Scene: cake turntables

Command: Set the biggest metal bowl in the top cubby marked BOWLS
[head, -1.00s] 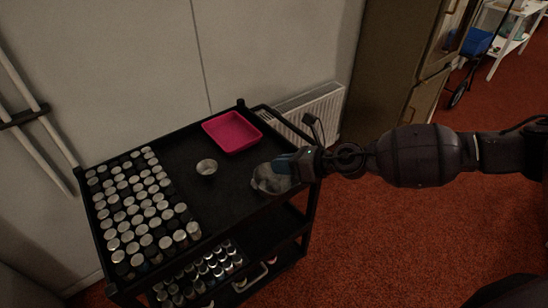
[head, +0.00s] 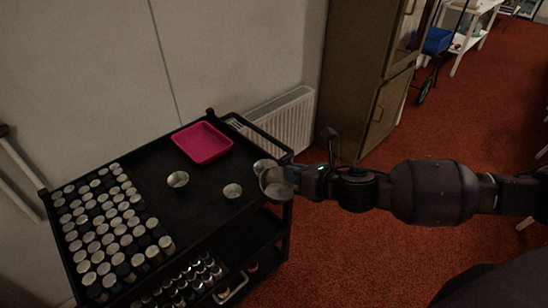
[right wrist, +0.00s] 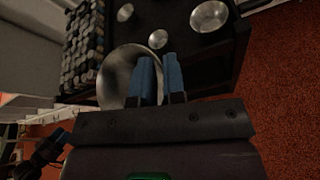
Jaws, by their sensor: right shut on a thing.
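The largest metal bowl in sight (head: 273,185) is at the tip of my right gripper (head: 288,174), over the right edge of a black cart. In the right wrist view this bowl (right wrist: 118,72) is tilted, its rim between the blue fingers of my right gripper (right wrist: 158,62), which are shut on it. Smaller metal bowls stand on the cart top: one near the middle (head: 178,179), one to its right (head: 232,191), and one at the right edge (head: 264,165), partly behind the held bowl.
The black cart (head: 150,208) carries a pink tray (head: 203,143) and many metal-capped jars (head: 105,225). A radiator (head: 285,118) and a tall brown cabinet (head: 350,80) stand behind it. Red carpet (head: 330,255) is open to the right.

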